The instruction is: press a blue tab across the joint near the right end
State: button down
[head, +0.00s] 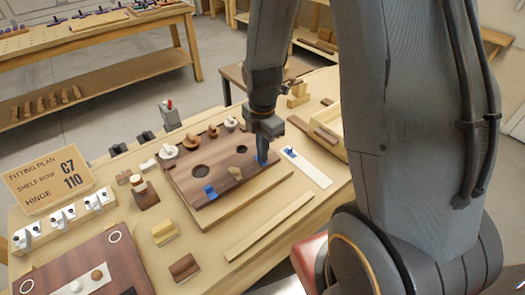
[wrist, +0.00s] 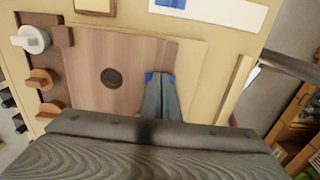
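The dark brown wooden panel (head: 225,172) lies on a lighter board, with a joint along its front edge. One blue tab (head: 210,191) sits near the left end of that joint. My gripper (head: 262,157) points down at the panel's right end. A white strip (head: 313,173) right of the panel holds another blue piece (head: 291,153).
Round knobs on a dark rail (wrist: 34,40) line the panel's back. A long wooden strip (head: 268,228) lies in front. Small wood blocks (head: 164,232) stand left. A light wooden tray (head: 325,122) is at the right. A sign (head: 47,180) stands far left.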

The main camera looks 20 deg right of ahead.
jog(key=shift+s+f, duration=0.1)
jog(key=shift+f, duration=0.35)
dwell(1.8)
jog(key=shift+r+p, duration=0.1)
jog(key=shift+p, duration=0.2)
dwell(0.6)
jog(key=c, duration=1.6)
grip_release()
jog(key=shift+o, duration=0.2)
jog(key=shift+r, duration=0.15)
jog(key=shift+r+p, duration=3.2)
jog(key=shift+r, duration=0.45)
